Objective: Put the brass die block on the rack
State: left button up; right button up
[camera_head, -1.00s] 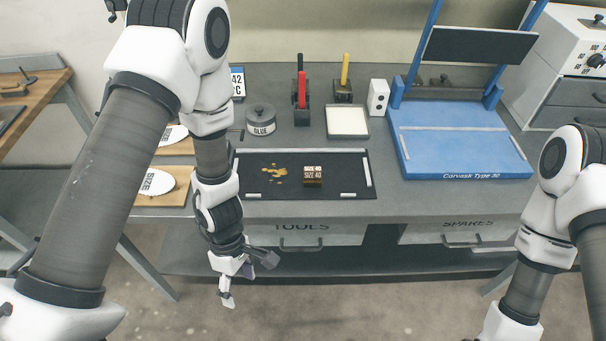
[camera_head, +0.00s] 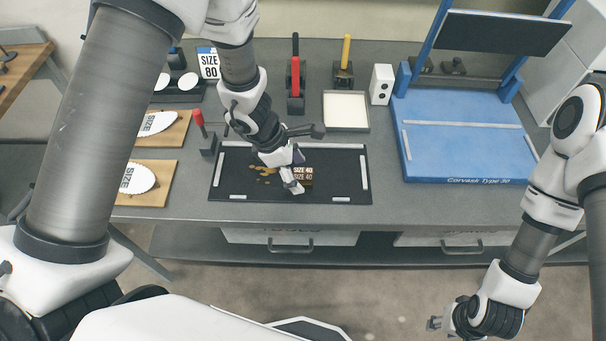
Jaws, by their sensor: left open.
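The brass die block (camera_head: 303,176), a small brass cube marked "SIZE 40", sits on the black mat (camera_head: 330,160) on the grey bench. My left gripper (camera_head: 304,160) is over the mat with its fingers spread. One pale finger reaches down at the left side of the block and partly overlaps it; I cannot tell whether they touch. I cannot tell which fixture is the rack.
A blue press marked "Corvask Type 30" (camera_head: 464,166) stands at right. Red and yellow handled tools, a white tray (camera_head: 346,93) and a white box (camera_head: 381,84) stand behind the mat. Boards with white insoles (camera_head: 153,182) lie left. Brass-coloured bits lie left of the block.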

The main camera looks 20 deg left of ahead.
aim_at(299, 171)
pick_arm(q)
jog(key=f, duration=0.1)
jog(key=w+f, duration=0.1)
jog(key=w+d+f, duration=0.1)
jog(key=f, duration=0.1)
jog(key=shift+w, duration=0.15)
jog(key=shift+s+r, duration=0.15)
jog(key=shift+s, duration=0.05)
jog(key=shift+c, duration=0.4)
jog(key=shift+s+r, duration=0.15)
jog(key=shift+s, duration=0.05)
jog(key=c, duration=0.6)
grip_shut()
